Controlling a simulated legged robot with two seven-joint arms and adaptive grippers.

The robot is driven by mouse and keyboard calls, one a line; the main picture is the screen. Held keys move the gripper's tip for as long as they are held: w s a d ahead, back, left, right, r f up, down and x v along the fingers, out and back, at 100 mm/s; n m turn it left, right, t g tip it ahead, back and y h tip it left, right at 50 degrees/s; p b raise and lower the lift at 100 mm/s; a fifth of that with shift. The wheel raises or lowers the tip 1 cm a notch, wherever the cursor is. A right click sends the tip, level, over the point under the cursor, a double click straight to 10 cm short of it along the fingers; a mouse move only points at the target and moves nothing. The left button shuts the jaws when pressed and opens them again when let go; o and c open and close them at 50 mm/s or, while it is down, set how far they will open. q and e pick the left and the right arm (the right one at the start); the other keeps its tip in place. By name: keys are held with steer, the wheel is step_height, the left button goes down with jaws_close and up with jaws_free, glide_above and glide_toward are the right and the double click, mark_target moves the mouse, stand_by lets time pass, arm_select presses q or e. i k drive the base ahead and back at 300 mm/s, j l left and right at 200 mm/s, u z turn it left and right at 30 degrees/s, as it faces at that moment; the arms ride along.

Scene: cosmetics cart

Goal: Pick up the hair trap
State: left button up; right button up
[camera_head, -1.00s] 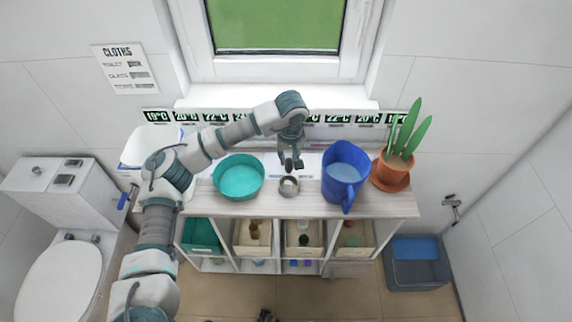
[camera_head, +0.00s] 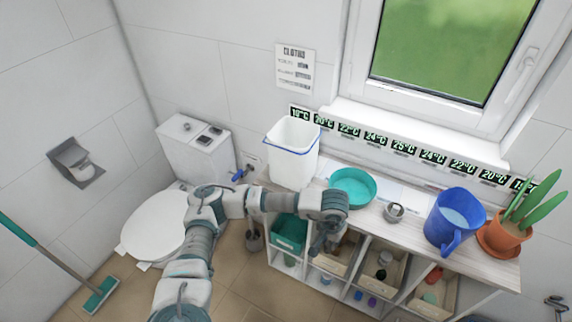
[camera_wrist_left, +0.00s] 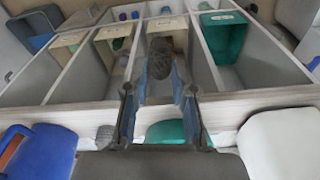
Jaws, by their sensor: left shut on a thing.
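My left gripper (camera_head: 322,243) hangs in front of the shelf unit, below its top and near the teal box. In the left wrist view its two fingers (camera_wrist_left: 160,82) are shut on a dark grey, rough, rounded thing (camera_wrist_left: 160,58), which seems to be the hair trap. The fingers lie on either side of it, and its lower part is partly hidden between them. In the head view the held thing is too small to make out. A small round metal cup (camera_head: 394,212) stands on the unit's top, right of the teal bowl (camera_head: 352,187). My right gripper is not in view.
The shelf unit (camera_head: 470,268) has open compartments with a teal box (camera_head: 289,233) and several beige boxes. A white bin (camera_head: 291,155), blue jug (camera_head: 454,220) and potted plant (camera_head: 506,236) stand on or beside it. The toilet (camera_head: 152,225) is at left. Floor is free between.

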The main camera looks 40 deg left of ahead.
mark_target(394, 212)
steer(key=i+u, duration=0.15)
steer(key=u, duration=0.35)
steer(key=i+l+u, duration=0.1)
steer(key=u, duration=0.35)
steer(key=i+l+u, duration=0.15)
steer(key=u, duration=0.35)
